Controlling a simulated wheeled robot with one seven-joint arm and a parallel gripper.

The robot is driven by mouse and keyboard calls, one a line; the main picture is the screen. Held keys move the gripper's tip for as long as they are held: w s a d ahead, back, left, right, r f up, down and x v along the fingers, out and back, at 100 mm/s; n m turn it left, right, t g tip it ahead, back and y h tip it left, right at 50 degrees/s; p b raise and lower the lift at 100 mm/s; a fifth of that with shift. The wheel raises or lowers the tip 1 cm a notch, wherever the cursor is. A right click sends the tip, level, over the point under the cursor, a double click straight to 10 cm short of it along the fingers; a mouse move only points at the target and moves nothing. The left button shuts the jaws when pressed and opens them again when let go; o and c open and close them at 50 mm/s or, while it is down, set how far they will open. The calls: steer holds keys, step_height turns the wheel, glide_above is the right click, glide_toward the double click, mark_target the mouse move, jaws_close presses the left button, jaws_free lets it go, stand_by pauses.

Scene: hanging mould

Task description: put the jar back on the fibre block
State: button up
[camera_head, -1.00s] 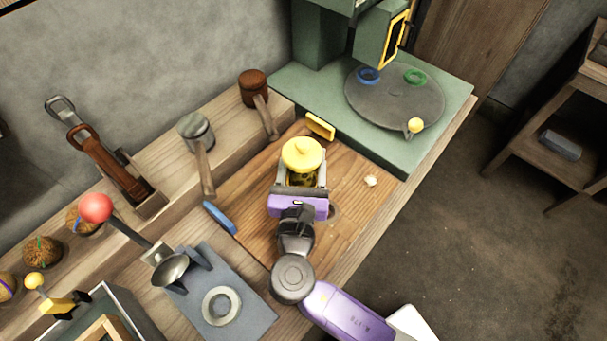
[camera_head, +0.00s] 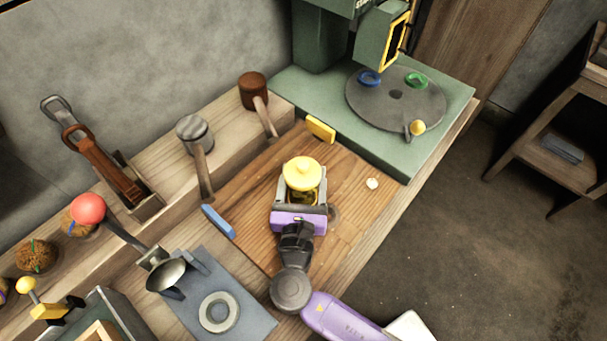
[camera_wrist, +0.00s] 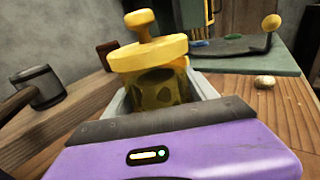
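The jar (camera_head: 302,173) is yellow with a flat round lid and a knob, and its body has dark patches. It stands upright between the grey fingers of my gripper (camera_head: 301,196), over the brown wooden board. In the wrist view the jar (camera_wrist: 158,88) shows with a finger against each side. My gripper (camera_wrist: 160,100) is shut on it. The jar's underside is hidden by the purple gripper body, so I cannot tell whether it touches anything below.
A yellow block (camera_head: 320,130), a blue block (camera_head: 218,221) and a small cream piece (camera_head: 372,184) lie around the board (camera_head: 262,190). Mallets (camera_head: 195,130) stand on the left ledge. A green machine with a round plate (camera_head: 395,105) stands behind. The board's right side is mostly clear.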

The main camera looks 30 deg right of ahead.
steer(key=shift+o, duration=0.9)
steer(key=shift+r, duration=0.2)
steer(key=v, duration=1.2)
